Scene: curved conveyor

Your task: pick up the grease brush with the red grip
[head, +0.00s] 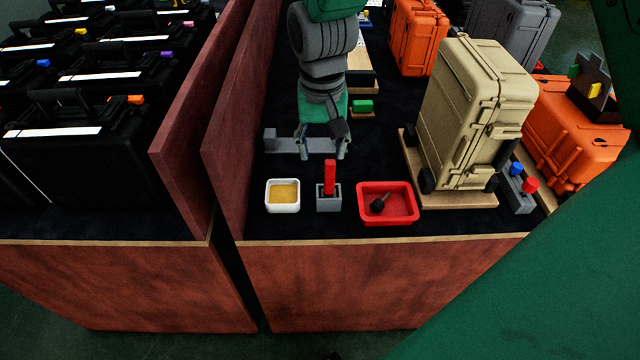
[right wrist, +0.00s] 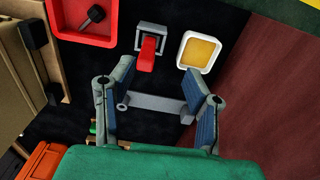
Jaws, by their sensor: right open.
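The grease brush with the red grip (head: 329,177) stands upright in a small grey holder (head: 328,200) near the table's front edge. In the right wrist view the red grip (right wrist: 148,48) shows at the top middle, in the grey holder (right wrist: 151,35). Its bristle end is hidden in the holder. My right gripper (head: 322,155) is open and empty, above and behind the brush, with its fingers pointing down. In the right wrist view its two fingers (right wrist: 158,100) are spread wide, with the brush beyond their tips. My left gripper is not in view.
A white dish of yellow grease (head: 283,194) stands left of the holder, and a red tray (head: 388,206) with a dark object stands right. A grey bar (head: 284,146) lies behind. A tan case (head: 474,115) stands at the right. A red-brown wall (head: 229,130) bounds the left.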

